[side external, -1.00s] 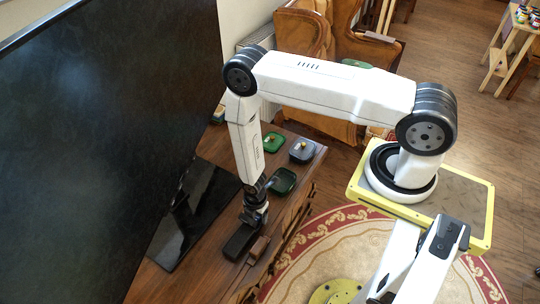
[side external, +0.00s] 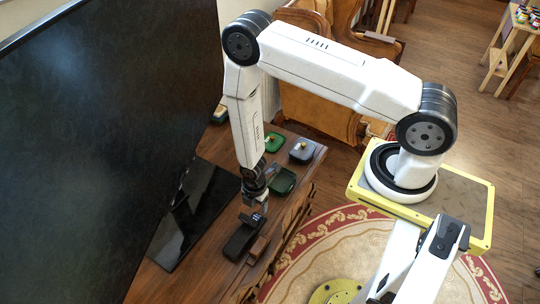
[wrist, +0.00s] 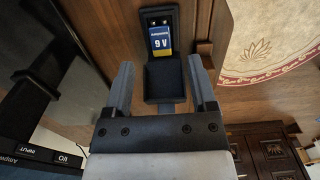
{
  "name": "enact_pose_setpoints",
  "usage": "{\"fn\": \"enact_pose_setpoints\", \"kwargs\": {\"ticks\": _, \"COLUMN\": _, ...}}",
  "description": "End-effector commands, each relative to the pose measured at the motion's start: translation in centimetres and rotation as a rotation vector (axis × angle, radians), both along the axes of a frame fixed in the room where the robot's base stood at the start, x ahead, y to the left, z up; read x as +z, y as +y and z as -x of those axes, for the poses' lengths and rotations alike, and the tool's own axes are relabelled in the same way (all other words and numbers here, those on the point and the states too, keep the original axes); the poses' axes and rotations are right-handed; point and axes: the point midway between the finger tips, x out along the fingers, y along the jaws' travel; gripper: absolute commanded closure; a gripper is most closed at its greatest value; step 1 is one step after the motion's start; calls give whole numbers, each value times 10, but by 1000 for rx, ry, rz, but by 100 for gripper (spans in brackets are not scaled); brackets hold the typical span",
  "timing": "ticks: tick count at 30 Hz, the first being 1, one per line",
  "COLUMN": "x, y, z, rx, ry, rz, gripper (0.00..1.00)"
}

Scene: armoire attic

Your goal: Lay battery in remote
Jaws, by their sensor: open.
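The remote (side external: 240,242) is a long black case lying on the wooden cabinet top below my gripper. In the wrist view the remote (wrist: 165,95) shows an open recess. A blue and yellow 9 V battery (wrist: 161,38) lies in its far part; the near part is bare. My gripper (side external: 252,217) hangs above the remote. In the wrist view my gripper (wrist: 161,68) is open, with one finger to each side of the remote and nothing between them. The battery cannot be made out in the side view.
A brown block (side external: 259,248) lies close beside the remote. A dark green tray (side external: 282,181), a green tray (side external: 273,142) and a grey tray (side external: 302,150) stand farther back. A large dark screen (side external: 110,130) and its glossy base (side external: 195,212) are at left.

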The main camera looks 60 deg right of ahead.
Motion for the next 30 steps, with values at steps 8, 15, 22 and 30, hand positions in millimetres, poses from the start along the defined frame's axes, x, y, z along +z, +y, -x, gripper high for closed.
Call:
{"fn": "enact_pose_setpoints", "kwargs": {"ticks": 8, "x": 33, "y": 0, "z": -1, "rx": 0, "ry": -3, "rz": 0, "gripper": 27}}
{"fn": "enact_pose_setpoints", "kwargs": {"ticks": 15, "x": 51, "y": 0, "z": -1, "rx": 0, "ry": -2, "rz": 0, "gripper": 27}}
{"fn": "enact_pose_setpoints", "kwargs": {"ticks": 22, "x": 57, "y": 0, "z": 0, "rx": 0, "ry": -1, "rz": 0, "gripper": 27}}
{"fn": "enact_pose_setpoints", "kwargs": {"ticks": 30, "x": 57, "y": 0, "z": 0, "rx": 0, "ry": -1, "rz": 0, "gripper": 27}}
